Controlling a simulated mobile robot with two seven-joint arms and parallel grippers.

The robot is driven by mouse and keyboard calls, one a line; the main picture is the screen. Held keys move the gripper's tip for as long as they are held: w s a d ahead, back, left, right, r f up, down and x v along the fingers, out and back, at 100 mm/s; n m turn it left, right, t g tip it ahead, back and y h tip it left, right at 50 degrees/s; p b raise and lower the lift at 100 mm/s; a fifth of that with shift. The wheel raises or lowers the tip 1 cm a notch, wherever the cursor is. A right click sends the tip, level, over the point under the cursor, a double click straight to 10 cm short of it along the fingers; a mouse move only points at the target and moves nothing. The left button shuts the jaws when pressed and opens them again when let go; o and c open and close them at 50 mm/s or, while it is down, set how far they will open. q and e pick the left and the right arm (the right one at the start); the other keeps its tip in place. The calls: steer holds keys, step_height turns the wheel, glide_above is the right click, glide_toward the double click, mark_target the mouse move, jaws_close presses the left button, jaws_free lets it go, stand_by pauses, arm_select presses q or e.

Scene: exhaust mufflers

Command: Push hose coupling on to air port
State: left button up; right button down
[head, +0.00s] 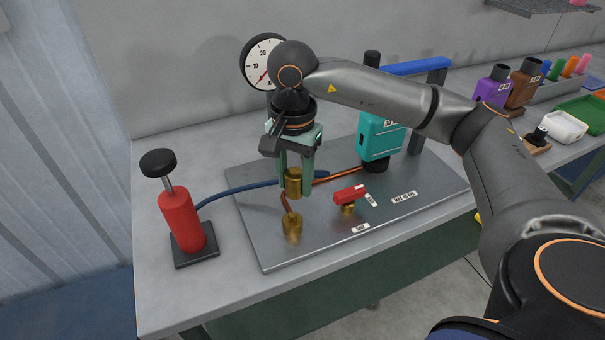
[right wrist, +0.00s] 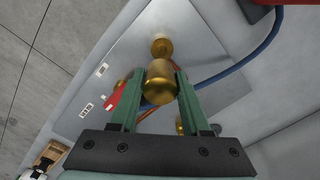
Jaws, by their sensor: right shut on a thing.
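My right gripper (head: 294,190) is shut on a brass hose coupling (head: 293,180) and points down. It holds the coupling above the metal plate. The coupling also shows between the green fingers in the right wrist view (right wrist: 160,84). A brass air port (head: 292,228) stands upright on the plate, below and slightly nearer than the coupling, with a visible gap between them. The port also shows past the coupling in the right wrist view (right wrist: 161,46). Where the hose joins the coupling is hidden. My left gripper is not in view.
A blue hose (head: 235,189) runs from a red pump (head: 179,218) to behind my gripper. A red-handled valve (head: 349,194) stands right of the port. A copper tube, a teal box (head: 380,136) and a dial gauge (head: 262,62) are behind. The plate's (head: 330,240) front is clear.

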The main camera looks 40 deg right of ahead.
steer(key=shift+s+a+f+n, duration=0.1)
steer(key=shift+a+n, duration=0.35)
steer(key=shift+n, duration=0.05)
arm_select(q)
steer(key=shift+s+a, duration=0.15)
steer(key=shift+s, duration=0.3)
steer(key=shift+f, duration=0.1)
arm_select(e)
steer(key=shift+f, duration=0.1)
